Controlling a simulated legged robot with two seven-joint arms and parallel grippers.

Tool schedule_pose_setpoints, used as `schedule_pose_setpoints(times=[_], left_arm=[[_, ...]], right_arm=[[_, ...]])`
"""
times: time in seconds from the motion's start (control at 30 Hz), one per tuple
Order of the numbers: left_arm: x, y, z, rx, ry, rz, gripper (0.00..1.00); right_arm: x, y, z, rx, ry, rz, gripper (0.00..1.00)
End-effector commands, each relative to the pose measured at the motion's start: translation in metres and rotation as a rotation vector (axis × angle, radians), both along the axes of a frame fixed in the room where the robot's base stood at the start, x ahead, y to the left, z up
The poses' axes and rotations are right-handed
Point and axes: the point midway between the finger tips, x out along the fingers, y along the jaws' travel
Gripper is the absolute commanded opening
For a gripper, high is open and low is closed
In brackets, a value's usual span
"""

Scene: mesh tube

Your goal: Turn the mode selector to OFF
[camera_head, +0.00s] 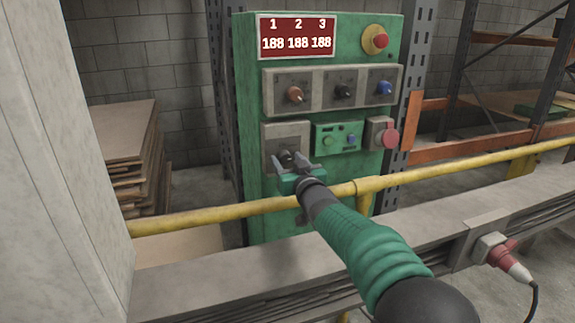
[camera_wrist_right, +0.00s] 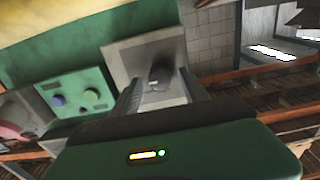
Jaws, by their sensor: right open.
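A green control cabinet (camera_head: 333,50) stands ahead. On its lower left is a grey plate (camera_head: 272,130) with a dark knob (camera_head: 285,155), partly hidden by my right gripper (camera_head: 287,164). No label is readable, so I cannot tell for sure that this knob is the mode selector. My right gripper is open, its fingers in front of this plate and on either side of the knob. In the right wrist view the dark knob (camera_wrist_right: 161,76) shows between the two fingers (camera_wrist_right: 160,92). I cannot tell whether the fingers touch it. My left gripper is not in view.
Above is a grey panel with orange (camera_head: 295,95), black (camera_head: 343,91) and blue (camera_head: 384,88) knobs. A red mushroom button (camera_head: 380,41) sits at the top right. A green module (camera_head: 338,138) and red socket (camera_head: 389,136) are right of the plate. A yellow rail (camera_head: 235,210) crosses in front, under my right arm.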

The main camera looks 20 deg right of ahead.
Motion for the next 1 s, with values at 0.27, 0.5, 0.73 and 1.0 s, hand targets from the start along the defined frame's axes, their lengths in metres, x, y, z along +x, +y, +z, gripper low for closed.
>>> schedule_pose_setpoints(times=[0.27,0.5,0.73,1.0], left_arm=[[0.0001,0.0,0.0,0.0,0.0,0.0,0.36],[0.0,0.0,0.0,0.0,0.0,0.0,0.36],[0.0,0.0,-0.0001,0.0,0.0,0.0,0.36],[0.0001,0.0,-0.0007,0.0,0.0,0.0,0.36]], right_arm=[[0.0019,0.0,0.0002,0.0,0.0,0.0,0.51],[0.0017,0.0,0.0002,0.0,0.0,0.0,0.2],[0.0016,0.0,0.0001,0.0,0.0,0.0,0.0],[0.0015,0.0003,-0.0002,-0.025,-0.001,0.0,0.0]])
